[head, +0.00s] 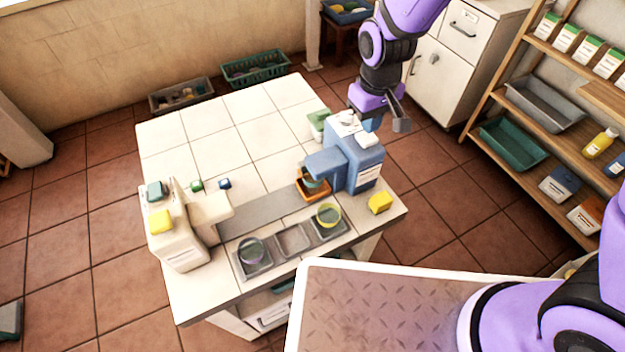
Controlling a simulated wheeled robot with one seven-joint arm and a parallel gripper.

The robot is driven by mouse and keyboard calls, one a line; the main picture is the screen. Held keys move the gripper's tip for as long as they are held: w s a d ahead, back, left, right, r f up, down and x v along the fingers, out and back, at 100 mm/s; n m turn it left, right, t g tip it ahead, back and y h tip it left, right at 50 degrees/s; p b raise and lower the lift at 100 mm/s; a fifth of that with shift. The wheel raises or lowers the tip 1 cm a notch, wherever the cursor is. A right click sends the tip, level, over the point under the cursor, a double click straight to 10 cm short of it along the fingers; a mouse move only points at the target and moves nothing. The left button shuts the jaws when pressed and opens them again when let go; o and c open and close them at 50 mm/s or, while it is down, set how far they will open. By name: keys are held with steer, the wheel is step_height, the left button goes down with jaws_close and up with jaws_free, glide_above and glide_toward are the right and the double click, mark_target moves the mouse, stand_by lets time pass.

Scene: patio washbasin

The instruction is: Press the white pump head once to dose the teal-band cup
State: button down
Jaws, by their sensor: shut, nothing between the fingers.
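A blue dispenser (352,163) stands at the right end of the tiled counter, its spout reaching left. White parts show on its top: one at the back (346,118), partly near my arm, and one at the front (368,138). I cannot tell for sure which is the pump head. A cup with a teal band (316,182) stands under the spout on an orange base (313,194), partly hidden by the spout. My gripper (400,123) is shut and empty, just right of and above the dispenser's top. I cannot see any contact with a white part.
A cream dispenser (183,235) with yellow and teal tops stands at the left. A yellow-rimmed cup (328,214) and a purple-banded cup (251,251) stand in a grey tray (293,240). A yellow block (380,203) lies near the right edge. The counter's back left is clear.

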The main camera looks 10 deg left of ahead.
mark_target(367, 136)
steer(key=shift+f, duration=0.25)
steer(key=shift+f, duration=1.45)
steer(key=shift+r, duration=1.75)
steer(key=shift+r, duration=3)
